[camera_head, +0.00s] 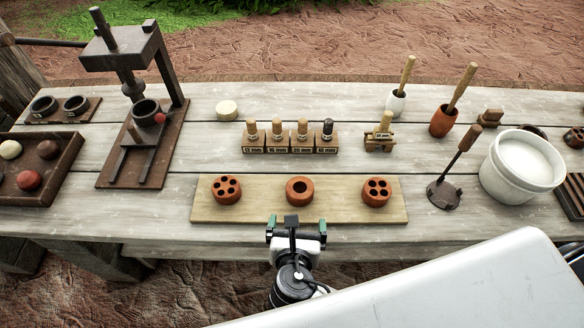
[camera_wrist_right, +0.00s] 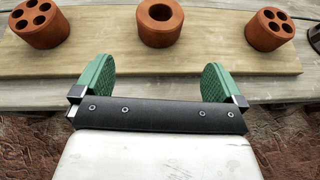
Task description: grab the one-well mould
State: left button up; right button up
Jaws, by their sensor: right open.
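The one-well mould (camera_head: 299,200) is a reddish clay block with a single round hole in its top. It stands in the middle of a pale wooden board (camera_head: 260,212), between two similar moulds. In the right wrist view the one-well mould (camera_wrist_right: 160,37) sits ahead, roughly centred between my fingers. My right gripper (camera_head: 296,225) is open and empty at the board's front edge, short of the mould. Its green finger pads show apart in the right wrist view (camera_wrist_right: 159,72). My left gripper is not in view.
Moulds with several wells stand left (camera_head: 227,190) and right (camera_head: 376,192) on the board. Behind are several stamps (camera_head: 290,145). A press (camera_head: 140,140) stands left; a dark-headed tool (camera_head: 444,195) and white bucket (camera_head: 522,165) stand right.

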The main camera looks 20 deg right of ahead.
aim_at(300, 189)
jog(key=w, duration=0.2)
jog(key=w+d, duration=0.1)
jog(key=w, duration=0.1)
jog(key=shift+d+f, duration=0.1)
jog(key=shift+f, duration=0.15)
jog(key=shift+w+d+f, duration=0.2)
jog(key=shift+w+f, duration=0.1)
jog(key=shift+w, duration=0.3)
jog(key=x, duration=0.2)
jog(key=r+p+x, duration=0.1)
jog(key=x, duration=0.1)
jog(key=shift+w+d+f, duration=0.15)
jog(key=shift+w+d, duration=0.05)
jog(key=shift+w, duration=0.1)
jog(key=shift+w+d+f, duration=0.15)
jog(key=shift+w+f, duration=0.05)
jog(key=shift+w, duration=0.2)
jog(key=c, duration=1)
jog(key=shift+c, duration=0.4)
jog(key=shift+r, duration=0.15)
